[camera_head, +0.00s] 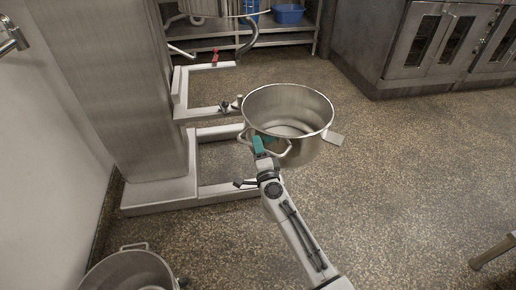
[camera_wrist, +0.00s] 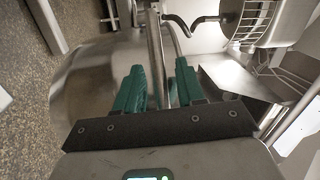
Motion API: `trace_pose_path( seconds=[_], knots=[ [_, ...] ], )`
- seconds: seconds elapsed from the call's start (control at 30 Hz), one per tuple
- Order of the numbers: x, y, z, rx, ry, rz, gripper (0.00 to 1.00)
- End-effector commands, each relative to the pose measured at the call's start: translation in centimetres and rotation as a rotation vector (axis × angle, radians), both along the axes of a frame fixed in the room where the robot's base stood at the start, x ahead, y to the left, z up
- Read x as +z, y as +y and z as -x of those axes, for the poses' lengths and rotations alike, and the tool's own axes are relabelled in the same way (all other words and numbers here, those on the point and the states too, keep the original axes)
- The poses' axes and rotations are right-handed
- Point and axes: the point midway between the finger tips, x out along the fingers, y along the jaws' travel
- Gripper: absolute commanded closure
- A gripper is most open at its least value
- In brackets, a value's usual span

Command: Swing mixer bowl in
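The steel mixer bowl (camera_head: 312,146) is held out to the right of the mixer (camera_head: 108,90), swung away from its column. It has a loop handle (camera_head: 279,149) on its near left side and a flat tab on its right. My gripper (camera_head: 262,143), with green fingers, is at this handle. In the wrist view, the handle bar (camera_wrist: 157,50) runs between the two fingers of my gripper (camera_wrist: 159,66). The fingers stand apart with gaps beside the bar, so they look open around it. The bowl's shiny wall (camera_wrist: 85,85) fills the left of that view.
The mixer's fork-like frame arms (camera_head: 212,110) and base (camera_head: 160,192) lie left of the bowl. A second steel bowl (camera_head: 130,270) stands at bottom left. Steel ovens (camera_head: 420,45) stand at the back right, and a rack with a blue bin (camera_head: 288,13) behind.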

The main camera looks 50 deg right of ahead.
Motion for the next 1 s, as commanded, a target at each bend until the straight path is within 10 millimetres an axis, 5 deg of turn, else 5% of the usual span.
trace_pose_path(
  seconds=[0.43,1.0],
  knots=[
    [-0.02,0.03,0.01,0.0,0.0,0.0,0.99],
    [-0.11,-0.23,0.12,0.007,-0.001,0.0,1.0]
  ],
)
